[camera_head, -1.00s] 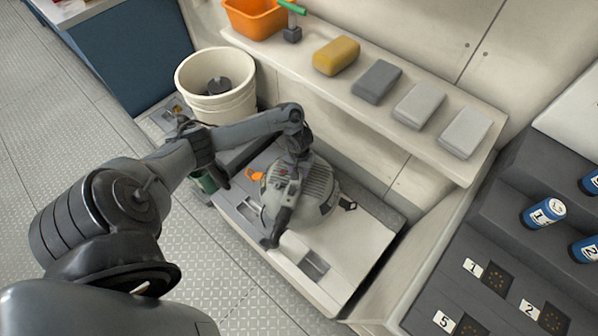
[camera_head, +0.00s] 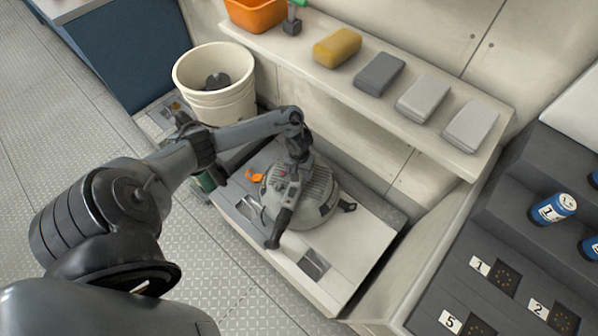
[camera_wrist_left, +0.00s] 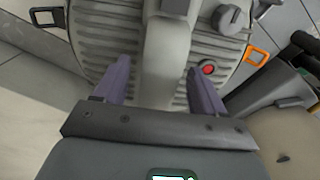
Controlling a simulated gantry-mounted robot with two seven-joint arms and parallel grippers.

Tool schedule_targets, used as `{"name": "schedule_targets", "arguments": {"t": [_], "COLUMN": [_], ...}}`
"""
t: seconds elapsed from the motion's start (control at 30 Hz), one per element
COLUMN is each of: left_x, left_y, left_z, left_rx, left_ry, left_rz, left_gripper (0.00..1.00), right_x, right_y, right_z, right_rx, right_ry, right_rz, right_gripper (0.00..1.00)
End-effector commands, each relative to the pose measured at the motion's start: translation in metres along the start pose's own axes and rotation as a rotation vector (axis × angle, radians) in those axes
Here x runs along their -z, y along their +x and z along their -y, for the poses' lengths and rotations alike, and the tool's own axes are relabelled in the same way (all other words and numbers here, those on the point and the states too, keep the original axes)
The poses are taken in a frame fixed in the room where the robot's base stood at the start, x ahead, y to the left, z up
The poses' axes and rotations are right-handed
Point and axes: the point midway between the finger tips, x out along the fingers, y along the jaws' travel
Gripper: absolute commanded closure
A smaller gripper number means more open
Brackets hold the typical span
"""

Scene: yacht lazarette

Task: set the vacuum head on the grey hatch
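My left gripper (camera_wrist_left: 157,85) reaches down onto the top of the head. In the left wrist view its two fingers stand on either side of the grey handle (camera_wrist_left: 168,55), with a visible gap at the left finger. My right gripper is not in view.
A cream bucket (camera_head: 216,92) stands behind left. Above the bench, a shelf (camera_head: 300,62) holds a yellow sponge (camera_head: 337,47), several grey blocks and an orange bin (camera_head: 257,14). A dark stepped rack with blue cans (camera_head: 553,208) is at right.

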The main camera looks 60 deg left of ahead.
Motion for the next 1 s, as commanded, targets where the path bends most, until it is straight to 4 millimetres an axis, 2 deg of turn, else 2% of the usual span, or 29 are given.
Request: {"name": "schedule_targets", "arguments": {"t": [0.23, 0.6, 0.77, 0.87, 0.97, 1.0], "left_x": [0.000, 0.001, -0.001, -0.007, -0.022, -0.032], "left_y": [-0.004, -0.054, -0.070, -0.070, -0.061, -0.057], "left_z": [0.000, 0.000, -0.001, -0.010, -0.034, -0.049], "left_rx": [0.000, 0.000, -0.002, -0.010, -0.035, -0.051], "left_ry": [0.000, 0.001, 0.005, 0.046, 0.154, 0.217], "left_rz": [-0.001, -0.001, -0.002, -0.014, -0.054, -0.079], "left_gripper": [0.29, 0.29, 0.29, 0.29, 0.29, 0.29], "right_x": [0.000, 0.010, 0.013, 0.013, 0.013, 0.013], "right_y": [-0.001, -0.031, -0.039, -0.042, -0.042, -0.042], "right_z": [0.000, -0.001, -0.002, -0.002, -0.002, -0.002], "right_rx": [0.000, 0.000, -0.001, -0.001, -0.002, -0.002], "right_ry": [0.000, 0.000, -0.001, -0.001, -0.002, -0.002], "right_rz": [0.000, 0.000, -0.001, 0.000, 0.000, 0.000], "right_gripper": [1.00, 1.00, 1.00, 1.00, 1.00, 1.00]}}
